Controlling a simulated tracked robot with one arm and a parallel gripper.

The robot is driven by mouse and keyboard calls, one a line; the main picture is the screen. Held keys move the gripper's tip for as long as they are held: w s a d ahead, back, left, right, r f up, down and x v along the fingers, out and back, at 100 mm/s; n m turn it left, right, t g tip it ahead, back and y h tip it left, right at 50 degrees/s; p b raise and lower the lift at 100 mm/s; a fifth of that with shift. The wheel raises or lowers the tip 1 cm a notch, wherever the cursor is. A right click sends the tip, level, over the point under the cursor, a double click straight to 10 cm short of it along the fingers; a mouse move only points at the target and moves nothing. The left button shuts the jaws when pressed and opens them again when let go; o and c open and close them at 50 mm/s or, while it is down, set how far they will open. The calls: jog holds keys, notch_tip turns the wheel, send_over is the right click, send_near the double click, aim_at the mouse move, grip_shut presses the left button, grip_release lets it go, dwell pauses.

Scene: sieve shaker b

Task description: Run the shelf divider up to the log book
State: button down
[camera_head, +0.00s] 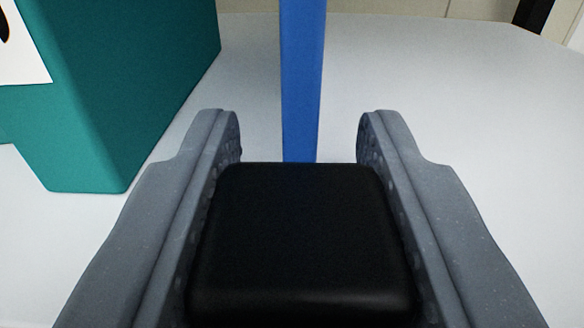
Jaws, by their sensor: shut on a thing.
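My gripper (300,138) is shut on a black block (302,235), with one grey finger along each side of it. A narrow blue upright (303,80) rises straight behind the block and runs out of the top of the picture. It looks like the shelf divider seen edge-on, with the black block as its grip. The block hides the foot of the upright, so I cannot see how they join. I cannot make out the log book for certain.
A large teal body (130,90) with a white label (18,45) stands at the left, apart from my left finger. The pale grey surface (440,90) is clear to the right of the blue upright. A dark post (530,14) shows at the top right.

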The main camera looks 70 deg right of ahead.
jog(key=shift+s+r, duration=0.1)
jog(key=shift+r, duration=0.05)
jog(key=c, duration=1)
grip_release()
jog(key=shift+d, duration=0.1)
jog(key=b+v, duration=0.2)
jog(key=v, duration=1.1)
jog(key=shift+a+b, duration=0.4)
jog(key=shift+a, duration=0.05)
